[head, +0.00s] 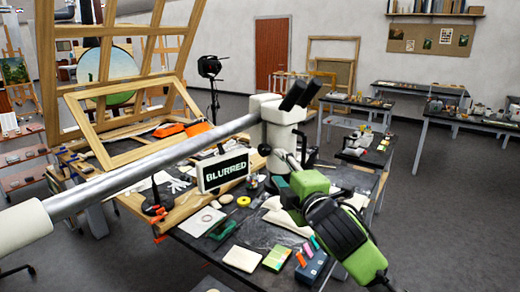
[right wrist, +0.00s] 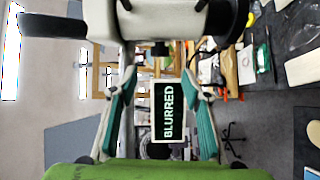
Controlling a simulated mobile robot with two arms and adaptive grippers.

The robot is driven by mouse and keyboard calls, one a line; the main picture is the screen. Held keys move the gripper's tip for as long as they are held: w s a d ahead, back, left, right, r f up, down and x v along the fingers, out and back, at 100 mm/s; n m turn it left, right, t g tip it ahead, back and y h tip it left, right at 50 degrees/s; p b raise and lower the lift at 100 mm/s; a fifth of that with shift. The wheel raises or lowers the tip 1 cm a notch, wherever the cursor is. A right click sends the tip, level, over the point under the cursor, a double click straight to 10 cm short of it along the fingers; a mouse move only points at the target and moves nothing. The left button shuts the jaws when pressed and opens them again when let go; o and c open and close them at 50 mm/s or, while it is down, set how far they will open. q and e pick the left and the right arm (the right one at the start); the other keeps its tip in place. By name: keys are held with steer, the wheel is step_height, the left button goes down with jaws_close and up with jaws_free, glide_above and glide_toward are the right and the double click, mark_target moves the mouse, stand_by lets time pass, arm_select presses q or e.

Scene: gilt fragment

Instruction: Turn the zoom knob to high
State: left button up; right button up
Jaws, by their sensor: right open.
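The white microscope (head: 283,122), with black eyepieces (head: 300,93), hangs at the end of a silver boom (head: 160,158) over the workbench. A small dark knob (head: 264,150) is on its left side; a short black knob (right wrist: 160,48) shows under the white body in the right wrist view. Its setting is not readable. A small screen (head: 224,170) beside it reads "BLURRED". My right gripper (head: 285,174) is close under the microscope. In the right wrist view its teal fingers (right wrist: 158,74) are spread and empty, with the knob beyond the gap between the tips. My left gripper is out of view.
The workbench (head: 190,247) holds a yellow tape roll (head: 243,201), a cream block (head: 242,258), a blue box of coloured markers (head: 311,266) and other small items. A wooden frame (head: 100,145) stands at the left. Open grey floor (head: 455,200) lies to the right.

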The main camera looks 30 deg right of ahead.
mark_target(264, 152)
steer(key=p+x, duration=0.1)
steer(key=x, duration=0.2)
steer(key=p+x, duration=0.1)
steer(key=x, duration=0.2)
steer(key=p+x, duration=0.1)
steer(key=x, duration=0.3)
steer(key=shift+w+a+r+p, duration=0.15)
steer(key=shift+a+p, duration=0.1)
steer(key=shift+p, duration=0.15)
steer(key=shift+w+d, duration=0.2)
steer(key=shift+w, duration=0.45)
steer(key=shift+a, duration=0.1)
steer(key=c, duration=1.1)
